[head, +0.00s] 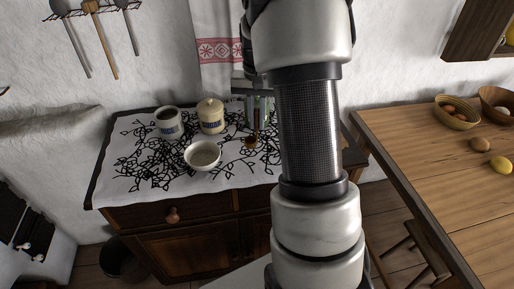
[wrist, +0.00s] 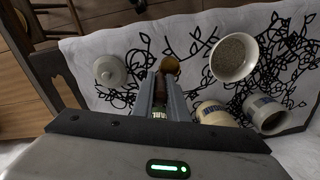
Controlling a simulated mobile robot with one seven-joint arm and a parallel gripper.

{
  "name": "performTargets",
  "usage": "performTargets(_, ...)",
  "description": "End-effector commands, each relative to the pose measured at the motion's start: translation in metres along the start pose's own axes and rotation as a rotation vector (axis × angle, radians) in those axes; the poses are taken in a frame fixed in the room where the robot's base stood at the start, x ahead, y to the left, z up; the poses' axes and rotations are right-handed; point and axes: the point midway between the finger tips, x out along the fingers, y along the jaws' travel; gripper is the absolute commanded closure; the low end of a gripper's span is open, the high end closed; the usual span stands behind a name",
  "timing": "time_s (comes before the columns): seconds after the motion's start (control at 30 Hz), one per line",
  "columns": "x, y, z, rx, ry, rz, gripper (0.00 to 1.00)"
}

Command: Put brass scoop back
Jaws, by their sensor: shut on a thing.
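My gripper (wrist: 163,88) is shut on the brass scoop (wrist: 172,62), gripping its dark brown handle, with the round brass bowl beyond the fingertips. In the head view the scoop (head: 251,142) hangs bowl-down over or near the cloth; I cannot tell whether it touches. A white bowl (head: 203,155) with greyish contents stands to its left, also in the wrist view (wrist: 234,57). Behind are a lidded sugar canister (head: 211,115) and an open canister (head: 168,123). A pale round lid (wrist: 110,70) lies on the cloth. A green-marked thing shows partly behind my fingers, mostly hidden.
The patterned white cloth (head: 130,182) covers the wooden cabinet (head: 180,245). A wooden table (head: 420,140) with baskets and loose round items stands at right. Utensils (head: 98,35) hang on the left wall. My arm hides the cabinet's right part.

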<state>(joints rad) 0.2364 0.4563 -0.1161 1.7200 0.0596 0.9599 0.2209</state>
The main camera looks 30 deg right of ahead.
Motion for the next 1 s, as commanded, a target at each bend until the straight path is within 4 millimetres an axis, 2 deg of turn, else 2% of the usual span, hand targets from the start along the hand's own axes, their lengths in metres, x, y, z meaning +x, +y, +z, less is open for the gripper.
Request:
performTargets(0.1,0.022,0.000,0.001,0.000,-0.003,0.001,1.00)
performTargets(0.37,0.045,0.000,0.001,0.000,-0.002,0.000,1.00)
performTargets(0.53,0.069,0.000,0.001,0.000,-0.002,0.000,1.00)
performTargets(0.93,0.077,0.000,0.000,0.000,0.000,-0.001,1.00)
performTargets(0.97,0.076,0.000,0.000,0.000,0.000,-0.001,0.83)
performTargets(1.0,0.076,0.000,0.000,0.000,0.000,-0.001,0.77)
